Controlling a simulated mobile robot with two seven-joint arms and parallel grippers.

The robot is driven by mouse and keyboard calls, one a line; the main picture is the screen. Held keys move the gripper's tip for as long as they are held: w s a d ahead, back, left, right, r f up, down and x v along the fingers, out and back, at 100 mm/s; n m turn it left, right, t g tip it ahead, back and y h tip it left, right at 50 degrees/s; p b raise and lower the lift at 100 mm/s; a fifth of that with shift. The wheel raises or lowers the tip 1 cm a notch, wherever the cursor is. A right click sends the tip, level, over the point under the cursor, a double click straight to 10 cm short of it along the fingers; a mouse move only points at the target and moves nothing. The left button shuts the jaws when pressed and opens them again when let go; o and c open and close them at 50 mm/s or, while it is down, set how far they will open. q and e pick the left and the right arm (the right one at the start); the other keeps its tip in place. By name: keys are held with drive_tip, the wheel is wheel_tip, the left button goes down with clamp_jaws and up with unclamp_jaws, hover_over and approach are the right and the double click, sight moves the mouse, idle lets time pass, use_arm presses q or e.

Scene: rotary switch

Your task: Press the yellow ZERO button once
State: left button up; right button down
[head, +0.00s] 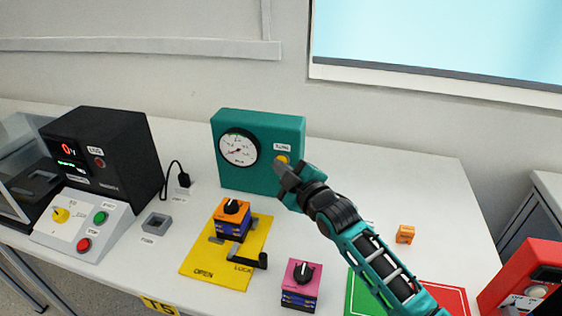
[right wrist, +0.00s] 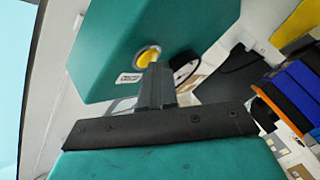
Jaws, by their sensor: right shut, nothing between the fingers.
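The teal box (head: 262,122) stands at the back of the table, with a round white dial gauge (head: 238,149) on its front. The yellow button (head: 283,158) is on the same face, right of the gauge, under a small white label. It also shows in the right wrist view (right wrist: 149,57), just beyond the fingertips. My right gripper (head: 282,172) is shut and empty, with its tips in front of the box just below the button. In the right wrist view the fingers (right wrist: 156,78) overlap the button's lower edge; I cannot tell whether they touch it. My left gripper is not in view.
A black display unit (head: 105,150) and a grey panel with buttons (head: 80,225) stand at the left. A yellow plate (head: 205,268) with an orange-topped switch block (head: 232,212) lies in front of the box. A pink-topped switch block (head: 300,280) stands nearer. The table's back right is clear.

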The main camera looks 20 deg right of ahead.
drive_tip(key=shift+s+a+p, duration=0.4)
drive_tip(key=shift+s+p, duration=0.2)
drive_tip(key=shift+s, duration=0.1)
drive_tip(key=s+a+p, duration=0.1)
drive_tip(key=s+a, duration=0.1)
drive_tip(key=s+p, duration=0.1)
drive_tip(key=s, duration=0.1)
drive_tip(key=shift+s+a+p, duration=0.1)
drive_tip(key=shift+a+p, duration=0.25)
drive_tip(key=shift+a, duration=0.05)
idle(0.4)
